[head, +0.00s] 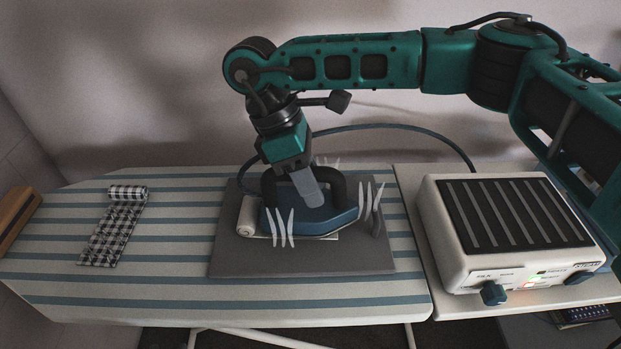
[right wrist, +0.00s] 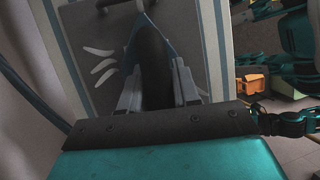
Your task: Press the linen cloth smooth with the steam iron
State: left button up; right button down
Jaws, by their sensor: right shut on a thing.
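The steam iron (head: 318,217) has a blue body and a black handle. It sits low over the grey pressing mat (head: 300,262), with white steam wisps around it. The pale linen cloth (head: 246,217) shows a rolled end at the iron's left and a thin strip along its front edge; the rest is hidden beneath the iron. My right gripper (head: 306,188) points down and is shut on the iron's handle. In the right wrist view the dark handle (right wrist: 152,62) lies between the two fingers. My left gripper is not seen.
A striped ironing board (head: 170,240) carries the mat. A black-and-white checked cloth (head: 115,225), partly rolled, lies on its left. A wooden block (head: 17,215) is at the left edge. A white steam station (head: 510,232) stands right, its hose (head: 400,129) arching behind the iron.

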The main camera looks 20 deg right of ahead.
aim_at(315, 172)
jog(key=shift+f, duration=0.3)
dwell(0.8)
dwell(2.4)
notch_tip(315, 172, up, 5)
jog(key=p, duration=0.3)
jog(key=shift+r, duration=1.05)
